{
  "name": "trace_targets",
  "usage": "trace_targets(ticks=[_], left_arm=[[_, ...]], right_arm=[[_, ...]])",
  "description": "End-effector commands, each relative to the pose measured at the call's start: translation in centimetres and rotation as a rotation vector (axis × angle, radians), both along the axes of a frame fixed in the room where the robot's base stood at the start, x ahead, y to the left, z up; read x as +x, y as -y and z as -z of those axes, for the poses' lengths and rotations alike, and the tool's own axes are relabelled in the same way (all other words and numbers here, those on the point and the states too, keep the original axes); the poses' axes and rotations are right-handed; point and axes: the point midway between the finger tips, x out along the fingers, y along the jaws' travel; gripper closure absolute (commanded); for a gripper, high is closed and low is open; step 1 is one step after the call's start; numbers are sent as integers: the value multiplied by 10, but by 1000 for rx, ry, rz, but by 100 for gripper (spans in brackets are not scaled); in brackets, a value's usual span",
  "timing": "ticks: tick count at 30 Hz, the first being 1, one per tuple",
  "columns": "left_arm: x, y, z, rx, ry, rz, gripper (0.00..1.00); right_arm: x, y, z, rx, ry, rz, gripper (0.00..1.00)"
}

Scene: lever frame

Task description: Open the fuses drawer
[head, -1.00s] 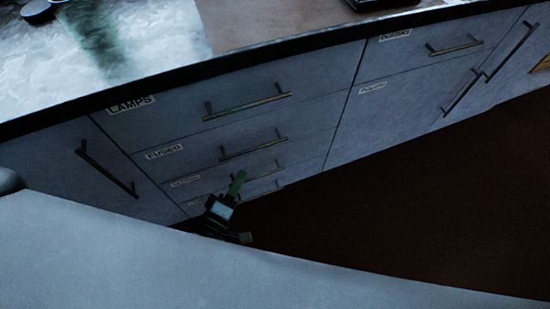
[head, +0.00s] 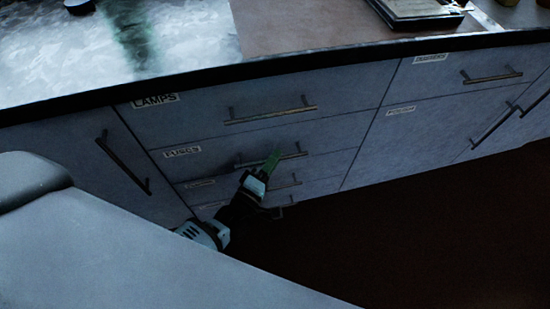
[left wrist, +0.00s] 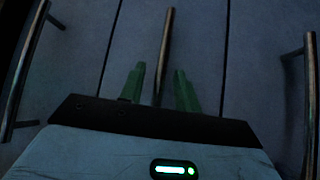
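The fuses drawer (head: 215,158) is the second grey front down in the drawer stack, with a white label reading FUSES (head: 182,151). It looks shut, flush with its neighbours. Its bar handle (head: 293,154) shows on both sides of my left gripper (head: 272,160). In the left wrist view, the two green fingers of my left gripper (left wrist: 158,88) are apart, with the handle bar (left wrist: 168,45) running between them. My right gripper is in neither view.
The lamps drawer (head: 200,114) with its handle (head: 270,116) lies just above. Smaller drawers with handles lie below. The worktop edge (head: 300,66) overhangs the fronts. Dark floor (head: 400,230) in front of the cabinets looks clear.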

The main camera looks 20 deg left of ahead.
Motion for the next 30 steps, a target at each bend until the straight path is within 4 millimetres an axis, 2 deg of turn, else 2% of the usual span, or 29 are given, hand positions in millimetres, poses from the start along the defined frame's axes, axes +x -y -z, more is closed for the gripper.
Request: trace_targets(ticks=[3, 11, 13, 19, 30], left_arm=[[6, 2, -1, 0, 0, 0, 68], [8, 2, -1, 0, -1, 1, 68], [8, 2, -1, 0, -1, 1, 73], [8, 2, -1, 0, -1, 1, 99], [7, 2, -1, 0, -1, 1, 100]], right_arm=[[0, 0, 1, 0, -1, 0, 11], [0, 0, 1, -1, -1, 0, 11], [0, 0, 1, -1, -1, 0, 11], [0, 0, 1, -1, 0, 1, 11], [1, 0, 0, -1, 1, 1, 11]])
